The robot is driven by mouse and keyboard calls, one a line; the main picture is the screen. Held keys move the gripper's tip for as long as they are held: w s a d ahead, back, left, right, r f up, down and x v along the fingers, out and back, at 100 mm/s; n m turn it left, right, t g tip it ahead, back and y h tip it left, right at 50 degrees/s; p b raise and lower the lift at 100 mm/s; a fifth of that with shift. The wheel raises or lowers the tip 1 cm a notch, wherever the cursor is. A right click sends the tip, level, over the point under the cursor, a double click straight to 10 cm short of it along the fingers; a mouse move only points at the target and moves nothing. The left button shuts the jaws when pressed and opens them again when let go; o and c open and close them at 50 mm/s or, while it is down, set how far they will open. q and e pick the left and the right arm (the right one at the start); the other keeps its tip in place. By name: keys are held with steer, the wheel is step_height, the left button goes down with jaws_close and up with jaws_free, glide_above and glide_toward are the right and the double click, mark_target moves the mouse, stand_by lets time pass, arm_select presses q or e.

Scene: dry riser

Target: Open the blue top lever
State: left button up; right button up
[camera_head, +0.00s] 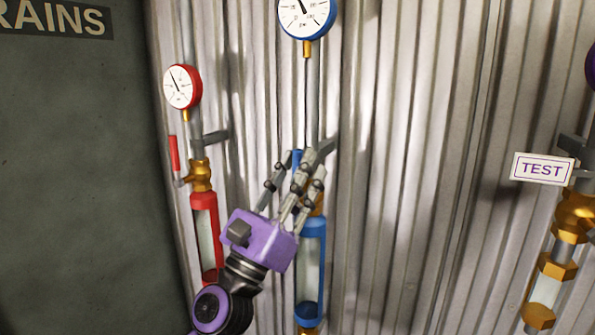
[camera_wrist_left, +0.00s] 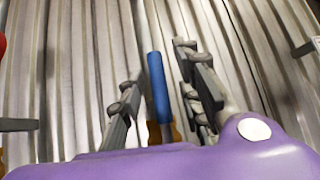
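The blue top lever (camera_head: 297,158) stands upright on the blue pipe, partly hidden behind my fingers in the head view. In the left wrist view the blue lever (camera_wrist_left: 157,85) is an upright blue bar above a brass fitting (camera_wrist_left: 160,132). My left gripper (camera_head: 300,167), with a purple body, is at the lever from below and the left. In the left wrist view its fingers (camera_wrist_left: 158,78) are apart, one on the left of the lever and the others on the right, with gaps showing. My right gripper is in neither view.
A blue gauge (camera_head: 306,15) is above the lever, and a blue-framed sight glass (camera_head: 311,265) below. To the left are a red lever (camera_head: 174,153) and red gauge (camera_head: 182,87). A TEST sign (camera_head: 542,169) hangs at the right. Corrugated wall (camera_head: 420,200) is close behind.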

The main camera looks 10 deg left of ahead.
arm_select(q)
steer(key=v, duration=1.2)
